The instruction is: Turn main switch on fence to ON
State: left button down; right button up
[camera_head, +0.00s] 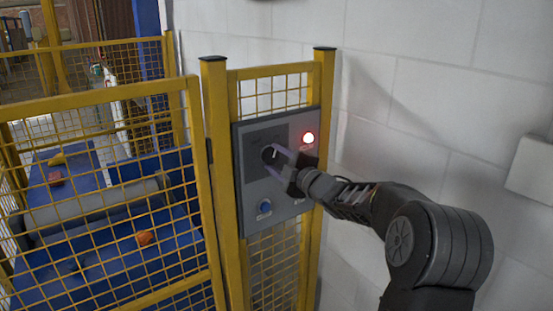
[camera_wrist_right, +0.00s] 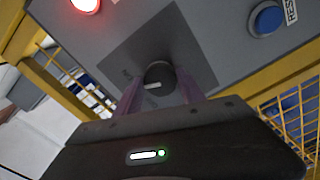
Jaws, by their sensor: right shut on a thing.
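The main switch is a dark round knob (camera_head: 269,154) on a grey control panel (camera_head: 248,193) fixed to the yellow fence. In the right wrist view the knob (camera_wrist_right: 159,76) shows a white pointer mark and sits between the two purple fingers. My right gripper (camera_head: 273,163) reaches the panel from the right and is shut on the knob. My left gripper is not in view.
A blue push button (camera_head: 264,207) is on the lower panel, near a RESET label in the wrist view. Yellow mesh fence (camera_head: 100,110) stands left, with blue machinery and rollers behind it. A white brick wall (camera_head: 430,90) is close on the right, bearing a pale box (camera_head: 532,170).

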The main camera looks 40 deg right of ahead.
jog(key=shift+m, duration=1.2)
jog(key=shift+f, duration=0.1)
jog(key=o, duration=1.4)
jog(key=shift+c, duration=0.2)
jog(key=s+b, duration=0.1)
jog(key=s, duration=0.6)
jog(key=shift+s, duration=0.4)
jog(key=shift+a, duration=0.1)
